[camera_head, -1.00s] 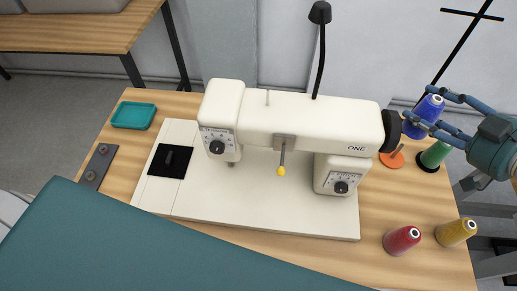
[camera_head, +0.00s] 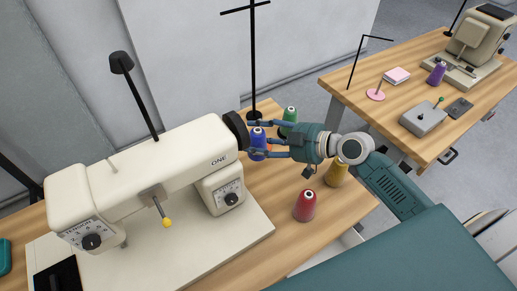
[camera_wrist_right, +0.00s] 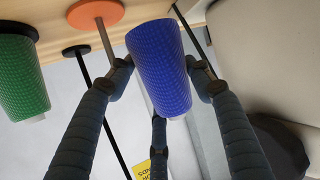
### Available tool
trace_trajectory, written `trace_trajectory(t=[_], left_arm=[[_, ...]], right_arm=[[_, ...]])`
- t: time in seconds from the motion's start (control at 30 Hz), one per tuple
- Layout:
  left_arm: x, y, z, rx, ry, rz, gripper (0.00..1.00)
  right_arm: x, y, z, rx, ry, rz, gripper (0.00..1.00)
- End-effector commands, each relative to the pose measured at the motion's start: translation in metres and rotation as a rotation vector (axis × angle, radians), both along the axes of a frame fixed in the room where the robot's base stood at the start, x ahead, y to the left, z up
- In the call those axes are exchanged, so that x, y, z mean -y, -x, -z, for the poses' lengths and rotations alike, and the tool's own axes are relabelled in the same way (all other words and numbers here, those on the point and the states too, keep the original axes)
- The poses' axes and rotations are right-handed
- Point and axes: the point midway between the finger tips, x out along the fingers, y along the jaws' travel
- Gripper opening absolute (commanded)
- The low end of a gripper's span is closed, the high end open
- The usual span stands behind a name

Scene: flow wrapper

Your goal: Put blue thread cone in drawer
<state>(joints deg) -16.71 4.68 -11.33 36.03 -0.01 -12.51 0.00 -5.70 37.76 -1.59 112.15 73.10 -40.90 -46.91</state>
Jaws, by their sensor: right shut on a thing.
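The blue thread cone (camera_head: 258,138) is beside the right end of the white sewing machine in the head view. My right gripper (camera_head: 262,140) reaches in from the right with its fingers around the cone, shut on it. In the right wrist view, the blue cone (camera_wrist_right: 163,65) sits between the fingers, and a third finger shows below it. The cone is off to the side of a bare spindle on an orange disc (camera_wrist_right: 95,12). My left gripper is not in view. I cannot make out the drawer clearly in these views.
The sewing machine (camera_head: 180,155) stands close to the gripper. Green (camera_head: 290,115), yellow (camera_head: 336,173) and red (camera_head: 305,206) cones stand around the arm. A second wooden table (camera_head: 400,95) at the right holds a purple cone (camera_head: 436,73) and another machine (camera_head: 478,40).

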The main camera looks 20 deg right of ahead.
Motion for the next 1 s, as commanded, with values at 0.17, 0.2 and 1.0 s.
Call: trace_trajectory(t=[0.17,0.2,1.0], left_arm=[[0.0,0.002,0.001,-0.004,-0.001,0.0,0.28],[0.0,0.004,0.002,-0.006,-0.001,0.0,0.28],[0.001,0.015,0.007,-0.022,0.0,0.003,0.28]], right_arm=[[0.0,0.0,0.015,0.0,-0.002,0.002,0.21],[0.0,0.0,0.022,-0.002,-0.001,0.002,0.21],[0.0,0.0,0.053,0.001,0.001,0.001,0.7]])
